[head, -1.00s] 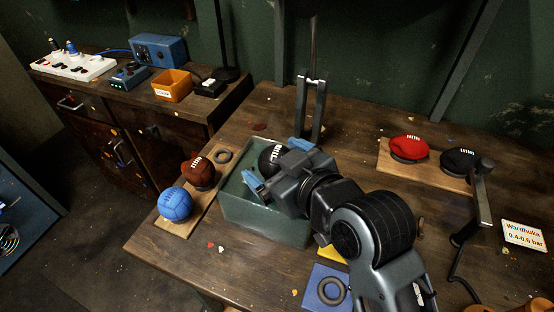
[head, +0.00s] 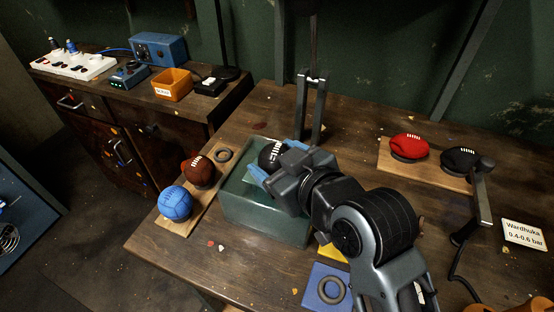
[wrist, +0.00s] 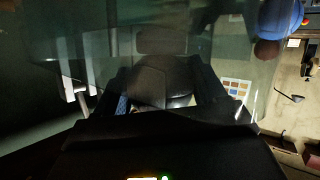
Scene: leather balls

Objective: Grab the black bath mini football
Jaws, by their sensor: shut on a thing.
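The black mini football with white laces (head: 269,153) is at the bath, a greenish translucent tank (head: 262,229), near its back left rim. My gripper (head: 277,161) reaches over the bath from the right, with its blue-tipped fingers shut on this ball. The gripper body hides the ball's right side. In the wrist view the dark ball (wrist: 162,82) lies between the two fingers, dim and partly hidden. I cannot tell whether it is clear of the water.
A board left of the bath holds a blue ball (head: 175,203), a brown football (head: 198,171) and a ring (head: 223,155). A red football (head: 409,147) and another black football (head: 460,159) sit on the right board. A metal stand (head: 311,105) rises behind the bath.

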